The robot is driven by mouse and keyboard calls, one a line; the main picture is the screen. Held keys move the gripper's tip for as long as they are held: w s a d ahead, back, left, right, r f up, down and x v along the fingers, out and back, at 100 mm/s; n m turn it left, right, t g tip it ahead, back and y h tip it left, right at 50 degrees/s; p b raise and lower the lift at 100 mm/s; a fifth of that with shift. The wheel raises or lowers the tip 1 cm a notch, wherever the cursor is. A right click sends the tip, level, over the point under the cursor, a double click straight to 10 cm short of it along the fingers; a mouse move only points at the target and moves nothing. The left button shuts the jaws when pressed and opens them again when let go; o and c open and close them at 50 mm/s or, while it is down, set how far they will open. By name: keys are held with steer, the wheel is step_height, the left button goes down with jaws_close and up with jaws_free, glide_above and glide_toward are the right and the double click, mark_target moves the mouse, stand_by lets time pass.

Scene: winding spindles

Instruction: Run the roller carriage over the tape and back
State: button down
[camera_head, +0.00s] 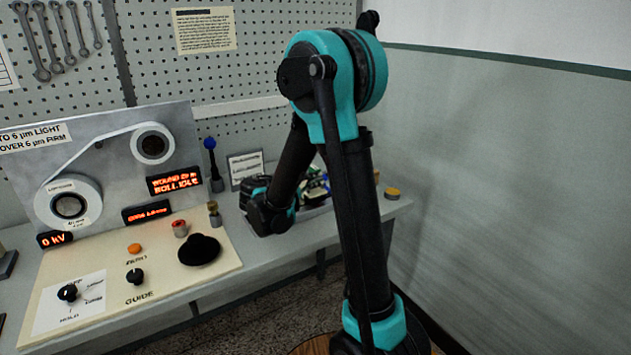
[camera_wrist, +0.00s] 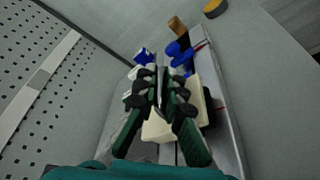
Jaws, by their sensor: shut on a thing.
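My gripper (camera_wrist: 160,95) has its fingers close together on a thin grey upright part in the wrist view. This seems to be the grip of the roller carriage, mostly hidden by the fingers. A cream block (camera_wrist: 155,130) lies below and behind the fingers, with blue parts (camera_wrist: 178,52) just beyond; I cannot tell which belong to the carriage. In the head view my arm hides most of the gripper at the bench's right end. A pale tape band (camera_head: 98,149) runs between two spindles on the upright panel; I cannot make out tape under the carriage.
The control panel (camera_head: 225,262) carries a black knob (camera_head: 199,250), an orange button (camera_head: 134,248) and dials. A blue-topped post (camera_head: 210,145) stands behind it. A yellow-topped disc (camera_head: 392,193) sits at the bench's right end. The pegboard wall (camera_head: 270,55) rises close behind.

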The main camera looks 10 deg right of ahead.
steer(key=w+a, duration=0.1)
steer(key=w, duration=0.4)
steer(key=w+a, duration=0.2)
steer(key=w, duration=0.2)
steer(key=w+a, duration=0.1)
steer(key=w, duration=0.4)
steer(key=shift+w+a, duration=0.35)
steer(key=shift+a, duration=0.05)
steer(key=c, duration=1.8)
jaws_free()
steer(key=shift+w, duration=0.1)
steer(key=shift+o, duration=1)
steer(key=v, duration=1.2)
steer(key=shift+r, duration=0.1)
